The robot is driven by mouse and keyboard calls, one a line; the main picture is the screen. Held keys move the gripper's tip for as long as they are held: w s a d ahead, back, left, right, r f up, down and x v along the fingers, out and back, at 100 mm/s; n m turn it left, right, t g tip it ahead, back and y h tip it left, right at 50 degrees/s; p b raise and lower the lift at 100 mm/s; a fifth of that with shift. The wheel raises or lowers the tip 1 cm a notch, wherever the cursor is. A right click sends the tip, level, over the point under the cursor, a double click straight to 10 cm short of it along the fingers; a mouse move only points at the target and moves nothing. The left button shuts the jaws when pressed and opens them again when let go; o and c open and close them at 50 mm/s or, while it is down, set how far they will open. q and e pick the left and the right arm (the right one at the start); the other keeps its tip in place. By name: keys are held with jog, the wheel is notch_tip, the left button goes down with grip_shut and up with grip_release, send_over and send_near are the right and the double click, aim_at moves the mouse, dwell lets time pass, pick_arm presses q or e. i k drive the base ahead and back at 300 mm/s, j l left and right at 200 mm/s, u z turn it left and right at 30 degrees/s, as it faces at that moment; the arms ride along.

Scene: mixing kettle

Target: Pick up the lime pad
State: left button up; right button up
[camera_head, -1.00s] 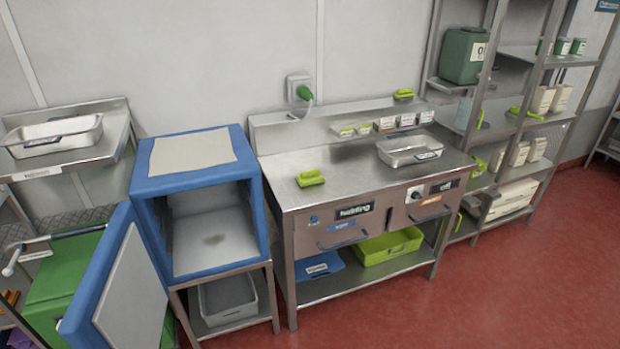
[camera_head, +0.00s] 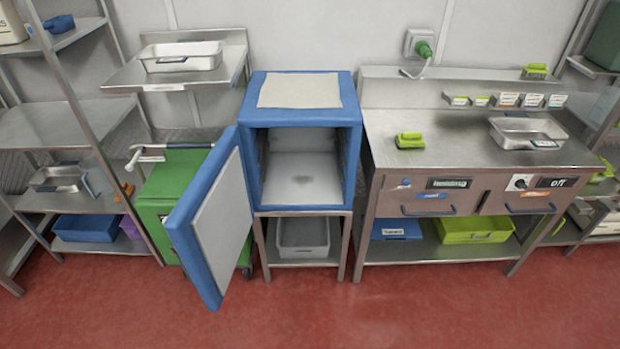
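A lime pad with a raised grip (camera_head: 410,140) lies on the left part of the steel counter (camera_head: 455,143). A similar lime piece (camera_head: 535,72) sits on the raised back ledge of the counter, toward the right. I cannot tell from its look alone which of the two is the named pad. Neither of my grippers shows in the head view.
A blue cabinet (camera_head: 352,121) stands left of the counter with its door (camera_head: 218,218) swung open, its inside empty. A steel tray (camera_head: 508,139) rests on the counter's right. A green cart (camera_head: 160,203) stands behind the door. The red floor (camera_head: 400,310) in front is clear.

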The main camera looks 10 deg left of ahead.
aim_at(408, 138)
jog(key=l+u, duration=0.1)
jog(key=u, duration=0.25)
jog(key=i+l+u, duration=0.1)
jog(key=u, duration=0.25)
jog(key=l+u, duration=0.45)
jog(key=l, duration=0.7)
jog(key=i, duration=0.05)
